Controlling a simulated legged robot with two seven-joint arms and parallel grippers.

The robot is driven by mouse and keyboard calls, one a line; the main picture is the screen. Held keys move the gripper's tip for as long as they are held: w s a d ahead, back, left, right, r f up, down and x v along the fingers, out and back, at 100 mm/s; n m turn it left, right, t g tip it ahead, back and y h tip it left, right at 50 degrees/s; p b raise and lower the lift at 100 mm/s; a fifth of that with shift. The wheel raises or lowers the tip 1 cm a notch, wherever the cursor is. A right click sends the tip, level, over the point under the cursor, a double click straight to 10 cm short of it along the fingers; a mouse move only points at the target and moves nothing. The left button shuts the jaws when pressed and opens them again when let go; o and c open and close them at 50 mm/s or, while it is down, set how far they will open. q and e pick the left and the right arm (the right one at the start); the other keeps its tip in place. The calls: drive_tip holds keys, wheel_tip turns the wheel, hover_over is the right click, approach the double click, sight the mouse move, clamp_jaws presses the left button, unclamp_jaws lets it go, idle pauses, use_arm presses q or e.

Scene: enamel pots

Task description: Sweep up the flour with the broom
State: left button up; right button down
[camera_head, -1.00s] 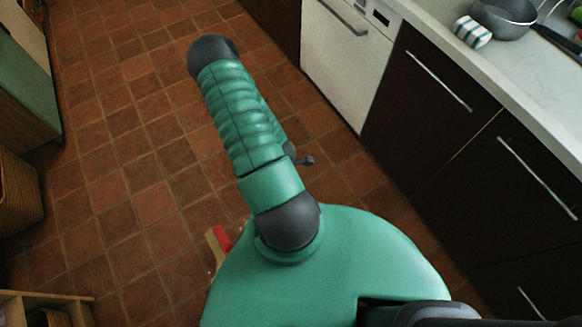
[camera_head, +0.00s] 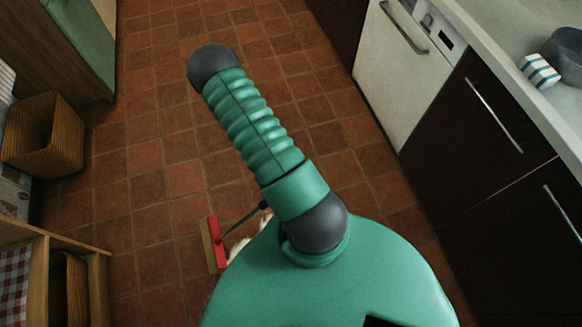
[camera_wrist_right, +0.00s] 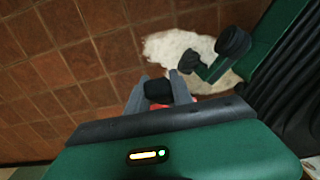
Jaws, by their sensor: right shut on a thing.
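The broom head (camera_head: 215,243), red with a tan brush edge, rests on the tiled floor in the head view. Its thin dark handle (camera_head: 243,218) runs up and right behind my green body. White flour (camera_head: 246,235) shows just right of the broom head, mostly hidden by my body. In the right wrist view the flour (camera_wrist_right: 178,48) is a white patch on the tiles. My right gripper (camera_wrist_right: 158,88) is shut on the dark broom handle, and a bit of red shows behind its fingers. I cannot make out my left gripper in these views.
A wicker basket (camera_head: 45,135) and a wooden shelf unit (camera_head: 75,240) stand at left. A white dishwasher (camera_head: 405,70) and dark cabinets (camera_head: 480,130) line the right. A striped sponge (camera_head: 540,70) lies on the counter. The floor beyond is clear.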

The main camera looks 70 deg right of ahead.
drive_tip(key=w, duration=0.1)
drive_tip(key=w+a, duration=0.1)
drive_tip(key=w, duration=0.1)
drive_tip(key=shift+w+a, duration=0.1)
drive_tip(key=shift+a, duration=0.15)
wheel_tip(320, 180, up, 4)
drive_tip(key=p, duration=0.4)
drive_tip(key=shift+f, duration=0.1)
